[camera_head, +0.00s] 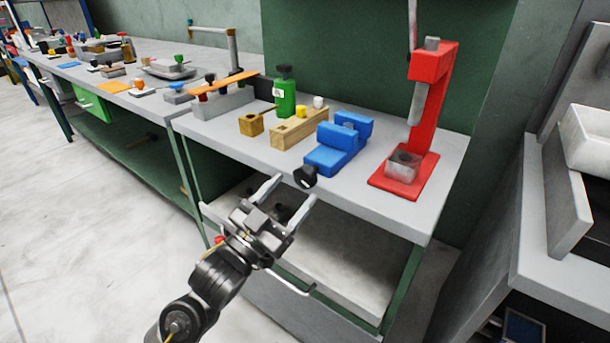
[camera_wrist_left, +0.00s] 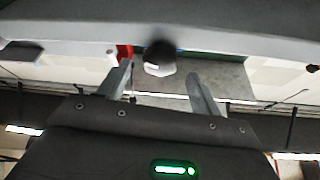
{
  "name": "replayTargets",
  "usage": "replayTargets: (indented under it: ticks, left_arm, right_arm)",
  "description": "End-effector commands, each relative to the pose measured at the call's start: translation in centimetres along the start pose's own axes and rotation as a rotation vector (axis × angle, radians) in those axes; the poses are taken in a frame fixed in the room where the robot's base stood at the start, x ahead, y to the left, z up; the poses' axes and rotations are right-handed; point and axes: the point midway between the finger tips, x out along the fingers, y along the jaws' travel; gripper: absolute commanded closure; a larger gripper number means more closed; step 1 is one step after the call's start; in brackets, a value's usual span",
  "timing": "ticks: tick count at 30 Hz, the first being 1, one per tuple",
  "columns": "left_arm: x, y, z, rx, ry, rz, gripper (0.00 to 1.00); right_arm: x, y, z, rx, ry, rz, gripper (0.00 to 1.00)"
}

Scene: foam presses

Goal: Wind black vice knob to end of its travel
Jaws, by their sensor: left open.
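The blue vice (camera_head: 335,148) stands on the grey bench top near its front edge. Its black knob (camera_head: 305,177) sticks out at the front, with a pale end face. My left gripper (camera_head: 291,186) is open and empty, just in front of the bench edge, with its fingers pointing toward the knob. In the left wrist view the knob (camera_wrist_left: 160,58) shows ahead of and between the two open fingers (camera_wrist_left: 160,85), and they do not appear to touch it. My right gripper is in neither view.
A red press (camera_head: 430,110) stands right of the vice, with a grey block (camera_head: 403,166) on its base. A wooden block (camera_head: 299,128) and a green bottle-like object (camera_head: 285,98) stand to the left. The bench's front edge (camera_head: 350,203) lies close to my left gripper.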

Motion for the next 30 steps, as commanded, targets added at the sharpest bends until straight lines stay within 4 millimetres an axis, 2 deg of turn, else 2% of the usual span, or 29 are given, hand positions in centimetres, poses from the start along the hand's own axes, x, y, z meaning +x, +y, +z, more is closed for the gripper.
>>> replayTargets:
  ticks: [3,9,21,30]
  left_arm:
    - [2.2,0.0,-0.1,0.0,0.003,0.001,0.35]
    - [4.5,0.0,0.0,-0.001,0.002,0.0,0.35]
    - [5.2,0.0,0.0,-0.001,0.0,0.0,0.35]
    - [5.2,0.0,0.0,-0.001,0.001,0.0,0.75]
  right_arm:
    - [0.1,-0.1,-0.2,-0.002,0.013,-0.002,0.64]
    - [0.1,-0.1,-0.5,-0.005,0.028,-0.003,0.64]
    - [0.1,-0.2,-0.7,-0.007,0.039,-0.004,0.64]
    - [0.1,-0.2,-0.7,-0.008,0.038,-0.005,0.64]
